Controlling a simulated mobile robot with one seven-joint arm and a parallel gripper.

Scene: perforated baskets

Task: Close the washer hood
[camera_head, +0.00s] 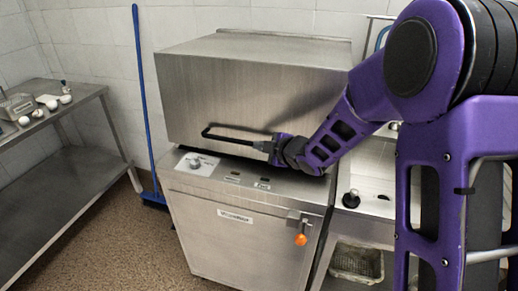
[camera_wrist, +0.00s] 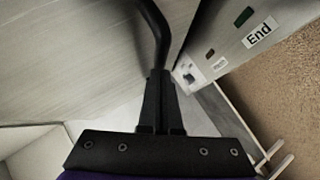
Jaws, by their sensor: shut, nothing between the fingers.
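The washer hood (camera_head: 255,95) is a large steel box low over the washer base (camera_head: 245,235). A dark strip shows between its lower front edge and the control panel. The hood's black bar handle (camera_head: 225,136) runs across the lower front. My gripper (camera_head: 264,146) is at the handle's right end, in front of the hood. In the wrist view, my gripper (camera_wrist: 160,75) has its fingers together, with the handle (camera_wrist: 155,30) just past the tips. Whether they touch it cannot be told.
The control panel (camera_head: 240,176) with a knob lies below the hood. A steel table (camera_head: 60,115) with a basket stands at left. A blue broom (camera_head: 145,95) leans beside the washer. A sink counter (camera_head: 370,195) is at right, partly hidden by my arm.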

